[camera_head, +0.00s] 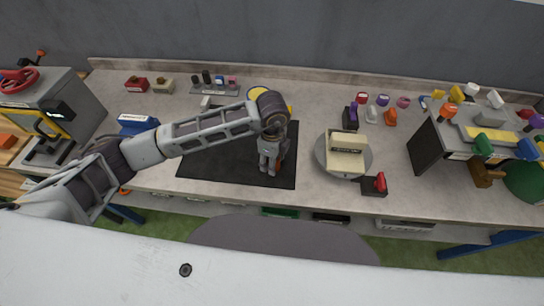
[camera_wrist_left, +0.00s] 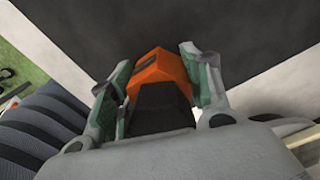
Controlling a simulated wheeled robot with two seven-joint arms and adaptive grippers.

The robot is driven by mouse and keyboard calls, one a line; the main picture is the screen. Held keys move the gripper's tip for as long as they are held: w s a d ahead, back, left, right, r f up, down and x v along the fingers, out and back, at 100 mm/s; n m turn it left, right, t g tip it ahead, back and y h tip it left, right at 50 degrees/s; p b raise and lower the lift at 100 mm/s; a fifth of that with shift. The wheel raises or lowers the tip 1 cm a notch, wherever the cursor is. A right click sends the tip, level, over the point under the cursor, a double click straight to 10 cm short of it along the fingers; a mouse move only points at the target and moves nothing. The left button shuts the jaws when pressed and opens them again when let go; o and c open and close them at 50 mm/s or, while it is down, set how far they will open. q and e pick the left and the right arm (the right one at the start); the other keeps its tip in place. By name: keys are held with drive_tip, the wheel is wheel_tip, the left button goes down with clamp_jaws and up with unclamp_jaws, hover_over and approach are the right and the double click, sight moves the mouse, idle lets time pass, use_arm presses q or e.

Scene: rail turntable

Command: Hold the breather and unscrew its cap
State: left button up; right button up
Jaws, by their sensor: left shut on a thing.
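My left gripper (camera_head: 268,168) points down over the black mat (camera_head: 210,160). It is shut on an orange thing, which looks like the breather; in the head view only a sliver shows beside the fingers. In the left wrist view the orange breather (camera_wrist_left: 160,72) sits between the two fingertips (camera_wrist_left: 162,78), with a dark part in front of it. I cannot tell which part is its cap. My right gripper is not in view.
A round turntable (camera_head: 362,150) bearing a beige box stands right of the mat, with a red-topped dark block (camera_head: 375,185) in front. Several small coloured pieces (camera_head: 371,112) stand behind it. A grey machine (camera_head: 65,105) is at left.

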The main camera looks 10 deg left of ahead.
use_arm(q)
drive_tip(key=shift+c, duration=1.4)
drive_tip(key=o, duration=1.5)
drive_tip(key=shift+r, duration=0.1)
drive_tip(key=shift+r, duration=5.95)
drive_tip(key=shift+o, duration=0.3)
